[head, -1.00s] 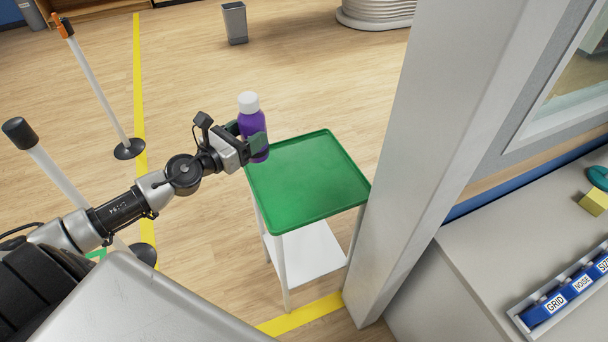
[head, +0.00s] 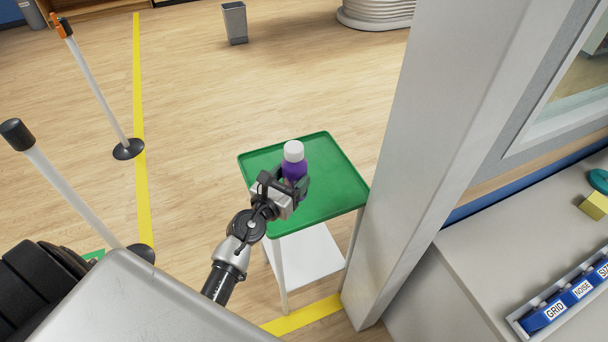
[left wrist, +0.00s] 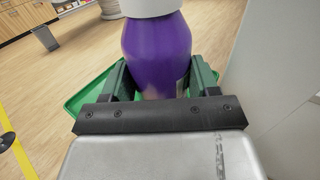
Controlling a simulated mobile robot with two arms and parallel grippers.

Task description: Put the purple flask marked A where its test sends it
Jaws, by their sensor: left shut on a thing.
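The purple flask (head: 295,167) has a white cap and stands upright in my left gripper (head: 290,186). The gripper is shut on its body. In the head view the flask is over the middle of the green tray top (head: 335,193) of a small white-legged stand. I cannot tell whether its base touches the tray. In the left wrist view the flask (left wrist: 156,50) fills the space between the fingers, with part of the green tray (left wrist: 88,92) below and behind it. No letter A shows on the visible side. My right gripper is not in view.
A grey pillar (head: 425,150) stands just right of the stand. A grey counter (head: 480,255) beyond it holds a rack of blue blocks (head: 572,296) labelled GRID and NOISE, and a yellow block (head: 594,205). White posts (head: 98,95) stand at left near a yellow floor line.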

